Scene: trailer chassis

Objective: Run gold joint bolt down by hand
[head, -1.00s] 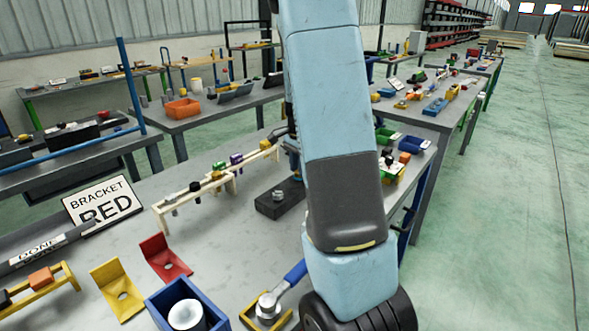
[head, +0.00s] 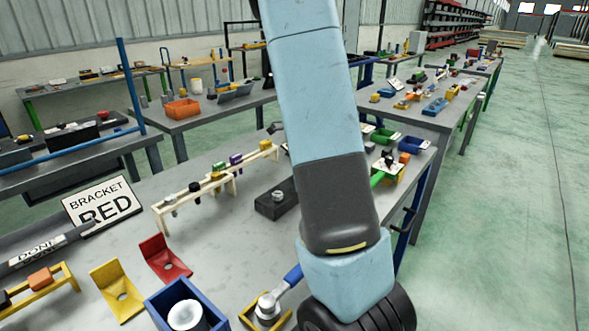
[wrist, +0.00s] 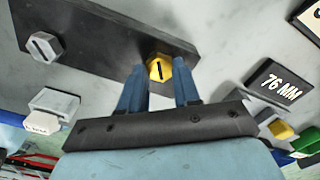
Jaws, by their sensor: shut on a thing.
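The gold joint bolt (wrist: 158,68) shows in the wrist view, a hex head with a dark slot, at the near edge of a long dark plate (wrist: 105,42). My gripper (wrist: 159,76) has its two blue fingers on either side of the gold head and is shut on it. A grey hex bolt (wrist: 43,47) with a slot sits at the other end of the plate. In the head view the dark plate (head: 268,208) lies on the bench with the grey bolt (head: 278,196) on it. My arm hides the gold bolt and my gripper there.
A black "76 MM" label (wrist: 282,86) lies right of the plate in the wrist view. In the head view a cream rack (head: 215,185) stands behind-left of the plate. A red bracket (head: 163,258), yellow bracket (head: 117,288) and blue box (head: 155,305) stand in front.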

